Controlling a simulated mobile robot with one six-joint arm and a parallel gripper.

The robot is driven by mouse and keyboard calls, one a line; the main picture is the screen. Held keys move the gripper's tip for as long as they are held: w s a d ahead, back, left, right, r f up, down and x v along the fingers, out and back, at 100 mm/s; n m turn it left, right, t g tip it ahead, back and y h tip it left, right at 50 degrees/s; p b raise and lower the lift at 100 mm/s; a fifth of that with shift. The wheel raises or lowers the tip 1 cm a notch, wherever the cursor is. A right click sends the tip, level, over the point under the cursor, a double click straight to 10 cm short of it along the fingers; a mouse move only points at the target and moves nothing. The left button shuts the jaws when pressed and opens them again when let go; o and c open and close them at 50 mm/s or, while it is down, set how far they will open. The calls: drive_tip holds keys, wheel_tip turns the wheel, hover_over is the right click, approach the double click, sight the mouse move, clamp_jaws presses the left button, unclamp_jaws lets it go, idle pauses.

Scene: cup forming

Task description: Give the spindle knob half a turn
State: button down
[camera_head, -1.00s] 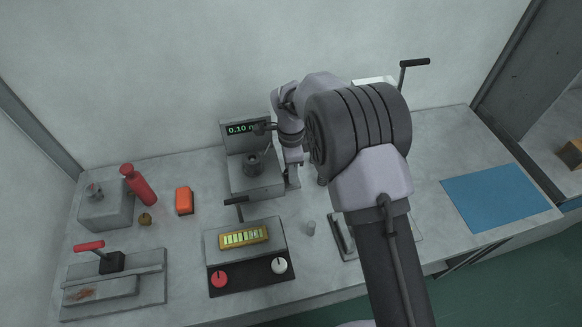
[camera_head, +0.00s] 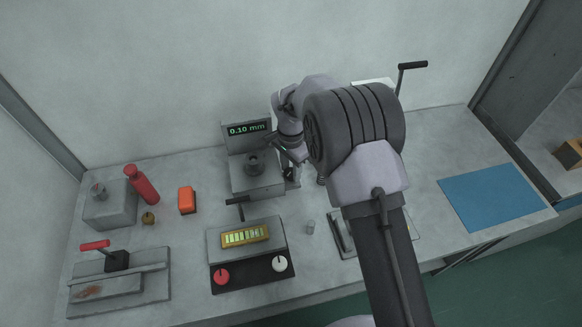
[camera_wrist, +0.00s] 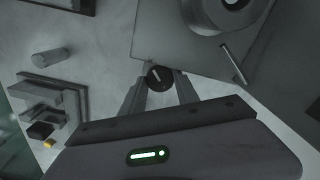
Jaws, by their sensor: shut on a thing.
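The spindle knob (camera_wrist: 159,77) is a small round black knob with a pale pointer line, seen in the wrist view beside the edge of a grey machine block (camera_wrist: 190,45). My gripper (camera_wrist: 158,86) has a finger on each side of the knob and is shut on it. In the head view, the machine (camera_head: 258,180) has a round dark spindle (camera_head: 254,164) on top and a display (camera_head: 249,129) reading 0.10 mm. My gripper is at its right side there; the knob and the fingertips are mostly hidden by my arm.
A control box (camera_head: 247,258) with red and white knobs stands in front of the machine. An orange block (camera_head: 187,200), a red bottle (camera_head: 143,185) and a red-handled fixture (camera_head: 117,280) are at left. A blue mat (camera_head: 497,196) lies on open bench at right.

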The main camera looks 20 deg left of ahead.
idle(0.4)
drive_tip(key=c, duration=0.9)
unclamp_jaws()
